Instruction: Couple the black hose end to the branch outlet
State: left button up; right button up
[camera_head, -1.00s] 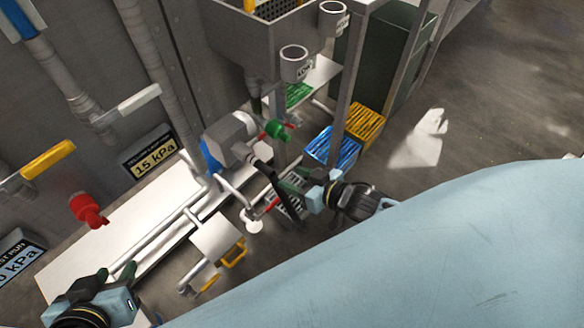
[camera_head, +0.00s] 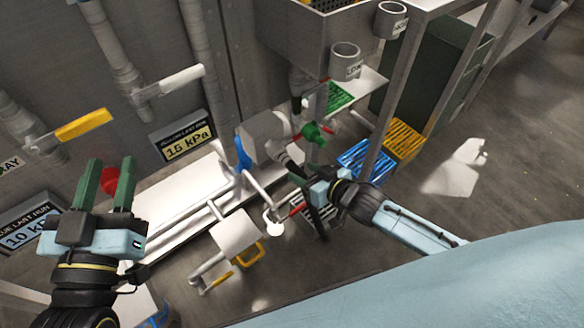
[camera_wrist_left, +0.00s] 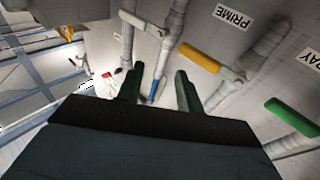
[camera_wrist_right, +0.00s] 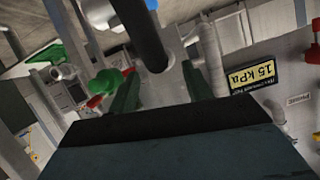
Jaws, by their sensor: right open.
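My left gripper (camera_head: 108,178) is raised at the left of the head view, fingers apart and empty. Its open fingers also show in the left wrist view (camera_wrist_left: 158,88). My right gripper (camera_head: 308,182) is low, beside the grey pump-like body (camera_head: 265,138). In the right wrist view its fingers (camera_wrist_right: 160,90) are apart. A black hose (camera_wrist_right: 143,30) comes down from the top of that view, its rounded lower end in front of the gap between the fingers; I cannot tell whether they touch. A green fitting (camera_head: 314,133) with red parts is near the pump. I cannot identify the branch outlet for certain.
Wall pipes carry a white lever (camera_head: 182,80) and a yellow lever (camera_head: 84,124). A 15 kPa sign (camera_head: 186,137) hangs behind. A grey basin (camera_head: 320,38) stands above the right arm. Blue (camera_head: 366,160) and yellow (camera_head: 403,140) crates lie right. Floor at far right is clear.

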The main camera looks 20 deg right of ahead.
aim_at(292, 167)
jog(key=b+x, duration=0.2)
jog(key=x, duration=0.2)
jog(key=shift+f, duration=0.1)
pick_arm(q)
jog(key=s+r+t+h, duration=0.1)
jog(key=s+r+t, duration=0.2)
jog(key=r+t, duration=0.3)
jog(key=shift+h+b, duration=0.4)
jog(key=shift+b, duration=0.05)
pick_arm(e)
jog(key=shift+x, duration=0.9)
pick_arm(q)
jog(key=shift+r, duration=0.1)
pick_arm(e)
grip_shut()
pick_arm(q)
jog(key=shift+w, duration=0.1)
pick_arm(e)
jog(key=shift+s, duration=0.15)
